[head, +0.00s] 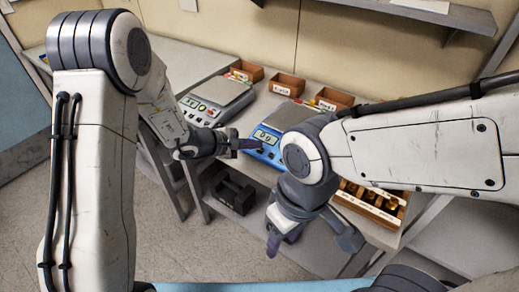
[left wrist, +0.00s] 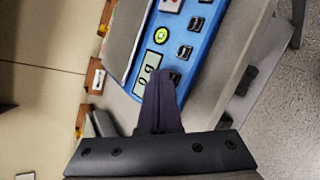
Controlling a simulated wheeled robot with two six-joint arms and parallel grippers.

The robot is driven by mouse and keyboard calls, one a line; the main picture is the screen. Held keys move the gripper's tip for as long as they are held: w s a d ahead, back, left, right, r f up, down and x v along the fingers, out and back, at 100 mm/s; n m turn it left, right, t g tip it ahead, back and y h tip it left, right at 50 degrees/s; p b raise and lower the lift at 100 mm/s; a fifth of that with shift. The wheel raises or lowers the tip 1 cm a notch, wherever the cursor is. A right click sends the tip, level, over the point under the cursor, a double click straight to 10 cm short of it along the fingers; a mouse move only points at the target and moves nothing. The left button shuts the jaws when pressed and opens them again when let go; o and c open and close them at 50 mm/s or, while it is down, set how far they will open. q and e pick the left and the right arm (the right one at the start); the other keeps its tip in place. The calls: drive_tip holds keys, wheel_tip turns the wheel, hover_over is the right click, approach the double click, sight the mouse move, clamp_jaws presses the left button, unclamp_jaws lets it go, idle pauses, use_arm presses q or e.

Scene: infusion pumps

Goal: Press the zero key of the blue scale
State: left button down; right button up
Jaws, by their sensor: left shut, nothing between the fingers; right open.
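The blue scale (head: 263,131) stands on the bench, its grey pan at the back and its lit display and keys on the front. In the left wrist view the blue scale's panel (left wrist: 209,46) shows the display (left wrist: 150,72), a round yellow-green button (left wrist: 161,35) and several dark keys. The key labels are too small to read. My left gripper (head: 257,144) is shut and empty, its tip at the scale's front. In the left wrist view its tip (left wrist: 160,74) overlaps the panel beside the display, partly covering a dark key (left wrist: 175,78). I cannot tell whether it touches. My right gripper (head: 314,243) is open and empty before the bench.
A grey scale (head: 220,91) stands left of the blue one. Small brown bins (head: 288,84) line the back of the bench. A wooden tray of brass weights (head: 368,206) sits at the right front. A black carrier (head: 233,193) rests on the lower shelf.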

use_arm(q)
drive_tip(key=shift+r, duration=0.1)
drive_tip(key=shift+s+a+r+p, duration=0.2)
drive_tip(key=shift+r+p, duration=0.15)
drive_tip(key=shift+r, duration=0.45)
drive_tip(key=shift+s+a+r+p, duration=0.15)
drive_tip(key=shift+r+p, duration=0.25)
drive_tip(key=shift+r, duration=0.35)
drive_tip(key=shift+s+a+r+p, duration=0.1)
drive_tip(key=shift+s+r+p, duration=0.2)
drive_tip(key=shift+r, duration=0.5)
drive_tip(key=shift+w, duration=0.1)
